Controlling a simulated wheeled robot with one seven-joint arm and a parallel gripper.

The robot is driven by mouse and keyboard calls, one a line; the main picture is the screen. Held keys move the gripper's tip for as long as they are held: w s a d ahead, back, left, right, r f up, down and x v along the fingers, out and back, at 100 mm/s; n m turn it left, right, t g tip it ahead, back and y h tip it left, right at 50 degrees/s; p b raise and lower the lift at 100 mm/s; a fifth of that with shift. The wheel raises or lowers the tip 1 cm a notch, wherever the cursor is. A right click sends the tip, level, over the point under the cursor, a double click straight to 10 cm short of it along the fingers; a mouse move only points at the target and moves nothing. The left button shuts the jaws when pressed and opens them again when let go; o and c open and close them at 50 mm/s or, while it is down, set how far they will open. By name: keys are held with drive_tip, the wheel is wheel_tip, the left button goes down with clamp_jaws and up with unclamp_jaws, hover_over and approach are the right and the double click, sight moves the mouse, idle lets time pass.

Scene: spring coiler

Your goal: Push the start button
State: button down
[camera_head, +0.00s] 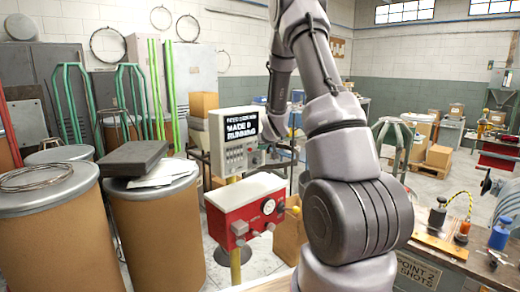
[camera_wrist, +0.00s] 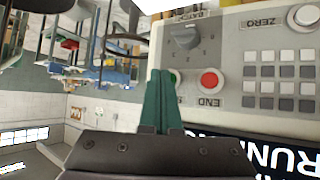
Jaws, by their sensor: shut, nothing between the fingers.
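The grey control panel (camera_head: 236,152) stands on a yellow post, its display (camera_head: 240,126) reading "MADE 0" and "RUNNING". In the wrist view the panel face (camera_wrist: 232,45) appears upside down. A green button (camera_wrist: 175,76) shows only as a sliver beside and behind my fingertips; its label is mostly hidden. My gripper (camera_wrist: 161,78) has its teal fingers shut together, empty, with the tips at the green button. I cannot tell whether they touch it. A red button (camera_wrist: 209,81) labelled "END" sits just right of it. In the head view my arm hides most of the gripper.
A dark knob (camera_wrist: 185,37), a white "ZERO" button (camera_wrist: 306,15) and a keypad (camera_wrist: 283,72) share the panel. A red box with a gauge (camera_head: 246,207) stands below it. Brown drums (camera_head: 158,232) crowd the left; a workbench (camera_head: 450,262) is at right.

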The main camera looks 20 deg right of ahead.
drive_tip(key=shift+s+d, duration=0.2)
drive_tip(key=shift+s, duration=0.35)
drive_tip(key=shift+s+d, duration=0.3)
drive_tip(key=shift+s, duration=0.5)
drive_tip(key=shift+s+d, duration=0.25)
drive_tip(key=shift+s, duration=0.5)
drive_tip(key=shift+s+d, duration=0.3)
drive_tip(key=shift+s, duration=0.5)
